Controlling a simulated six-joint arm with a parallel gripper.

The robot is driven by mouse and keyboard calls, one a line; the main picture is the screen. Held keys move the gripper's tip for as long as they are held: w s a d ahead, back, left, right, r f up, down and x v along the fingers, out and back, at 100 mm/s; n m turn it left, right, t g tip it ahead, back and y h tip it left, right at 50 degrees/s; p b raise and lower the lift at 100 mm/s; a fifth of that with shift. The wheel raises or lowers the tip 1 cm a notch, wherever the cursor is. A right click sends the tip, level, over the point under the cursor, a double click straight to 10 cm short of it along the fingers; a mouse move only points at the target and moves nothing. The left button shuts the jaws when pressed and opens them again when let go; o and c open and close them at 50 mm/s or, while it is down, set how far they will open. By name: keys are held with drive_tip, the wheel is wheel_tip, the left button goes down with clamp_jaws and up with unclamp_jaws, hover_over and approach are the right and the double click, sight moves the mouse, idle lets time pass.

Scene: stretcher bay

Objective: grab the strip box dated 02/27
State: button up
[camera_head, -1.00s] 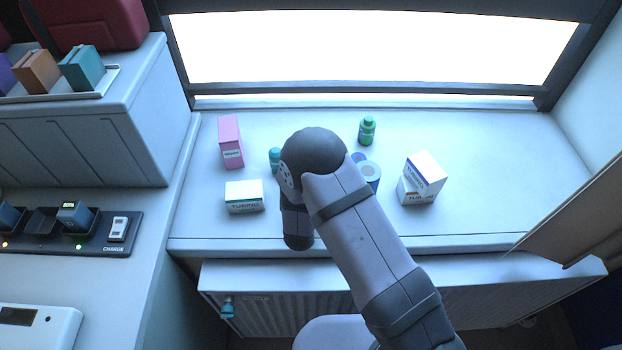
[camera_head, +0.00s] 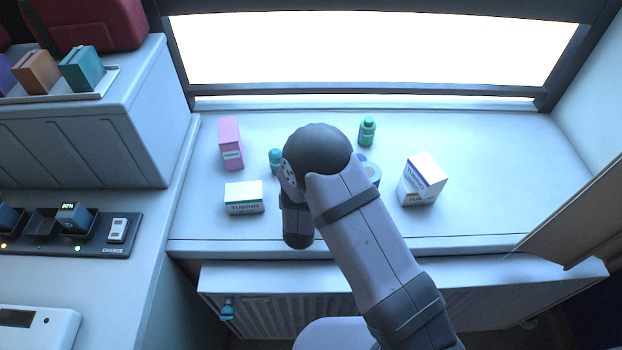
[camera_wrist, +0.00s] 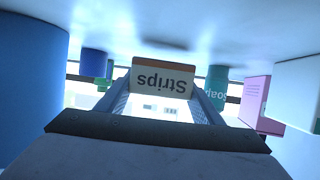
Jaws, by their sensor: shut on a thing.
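A small white box with an orange edge and the word "Strips" (camera_wrist: 160,80) shows upside down in the wrist view, between the two fingers of my gripper (camera_wrist: 162,88). The fingers press on its left and right sides. No date is readable on the face that shows. In the head view my arm hides the strip box and the gripper fingers.
On the counter (camera_head: 500,160) stand a pink box (camera_head: 231,143), a tubing box (camera_head: 244,197), a teal bottle (camera_head: 275,161), a green bottle (camera_head: 367,132), a blue roll (camera_head: 373,173) and a white-and-blue box (camera_head: 421,180). The counter's right side is clear.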

drive_tip(key=shift+r+b, duration=0.7)
drive_tip(key=shift+r, duration=3.55)
